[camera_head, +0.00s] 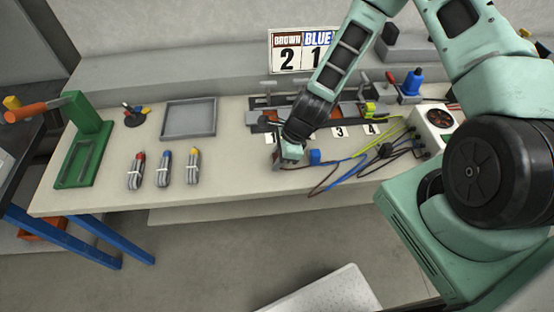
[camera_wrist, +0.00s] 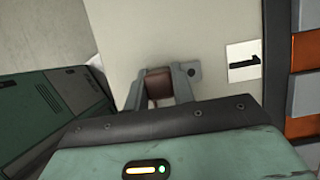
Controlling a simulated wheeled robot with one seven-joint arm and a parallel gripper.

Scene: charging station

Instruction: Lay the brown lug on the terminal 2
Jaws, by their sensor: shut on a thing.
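My gripper (camera_head: 288,160) is over the front part of the bench, in front of the terminal block (camera_head: 262,116). In the wrist view my gripper (camera_wrist: 158,88) is shut on the brown lug (camera_wrist: 158,84), whose brown body shows between the fingers. A grey tab with a dark hole beside the right finger seems to be its metal end. A card marked 1 (camera_wrist: 243,61) lies to the right, apart from the lug. A sign (camera_head: 301,52) reads brown 2, blue 1. Terminal 2 and its card are hidden behind my arm in the head view.
A blue lug (camera_head: 315,156) stands just right of my gripper. Coloured cables (camera_head: 365,165) spread across the bench's right part. Cards 3 (camera_head: 339,131) and 4 (camera_head: 371,128) show. A grey tray (camera_head: 189,119) and several tied cable bundles (camera_head: 164,168) are left.

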